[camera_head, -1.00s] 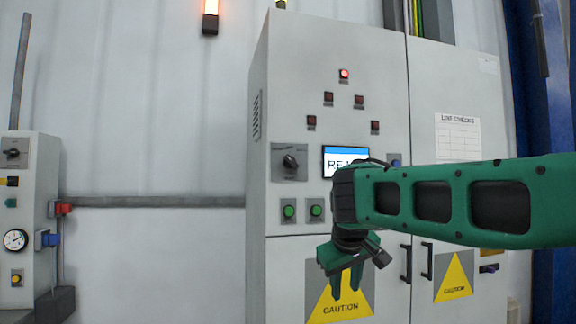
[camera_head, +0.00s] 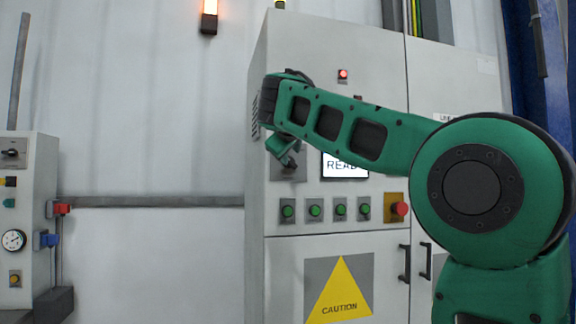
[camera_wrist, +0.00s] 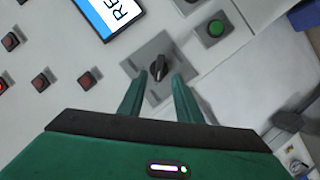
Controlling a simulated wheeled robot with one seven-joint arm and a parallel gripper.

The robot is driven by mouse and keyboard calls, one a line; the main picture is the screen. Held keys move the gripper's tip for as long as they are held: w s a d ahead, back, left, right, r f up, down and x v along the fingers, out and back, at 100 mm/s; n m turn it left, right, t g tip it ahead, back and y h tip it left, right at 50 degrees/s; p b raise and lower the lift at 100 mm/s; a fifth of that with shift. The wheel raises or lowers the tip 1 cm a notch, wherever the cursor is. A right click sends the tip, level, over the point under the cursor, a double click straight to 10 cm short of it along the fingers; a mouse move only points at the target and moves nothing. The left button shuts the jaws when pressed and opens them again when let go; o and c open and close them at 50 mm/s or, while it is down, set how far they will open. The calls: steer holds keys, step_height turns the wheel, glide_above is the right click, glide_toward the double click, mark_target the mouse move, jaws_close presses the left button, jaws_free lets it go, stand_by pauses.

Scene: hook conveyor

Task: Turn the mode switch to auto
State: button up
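The mode switch is a black rotary knob (camera_wrist: 158,66) on a grey square plate (camera_wrist: 139,62) on the cabinet front. In the wrist view my gripper (camera_wrist: 158,78) is open, with one green finger on each side of the knob and gaps showing between them. Whether the fingertips reach down around the knob is unclear. In the head view my gripper (camera_head: 287,158) is in front of the plate and hides most of the knob. The label above the switch is too small or hidden to read.
A lit screen (camera_head: 345,165) is right of the switch. Several green buttons (camera_head: 315,210) and a red emergency button (camera_head: 400,209) sit below. Indicator lamps (camera_head: 344,75) are above. A box with another black rotary switch (camera_head: 12,153) stands at the left.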

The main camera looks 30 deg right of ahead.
mark_target(291, 162)
steer(key=shift+x, duration=3.1)
steer(key=shift+d, duration=0.1)
steer(key=shift+d, duration=0.1)
jaws_close()
